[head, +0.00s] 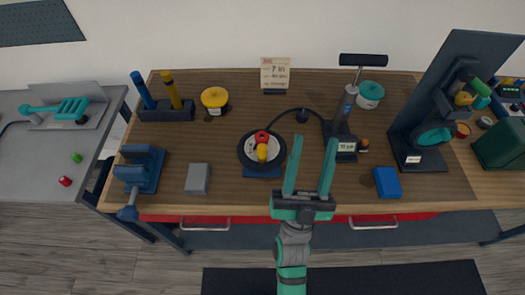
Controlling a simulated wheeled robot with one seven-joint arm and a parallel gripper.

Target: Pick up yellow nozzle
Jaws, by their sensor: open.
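A small yellow piece (262,153), which looks like the yellow nozzle, lies in a round black-rimmed dish (241,158) near the middle of the wooden workbench. A red piece (261,137) lies just behind it in the same dish. The yellow piece is too small to make out its exact shape. My gripper (315,139) is open and empty, with its two long green fingers pointing toward the back of the bench. It is to the right of the dish, apart from the yellow piece.
A floor pump (346,110) with a black hose stands right of my gripper. A blue box (387,182) lies front right, a grey block (197,179) front left. A blue vise (140,175), yellow-lidded tub (214,98) and holder with blue and yellow handles (166,110) stand left.

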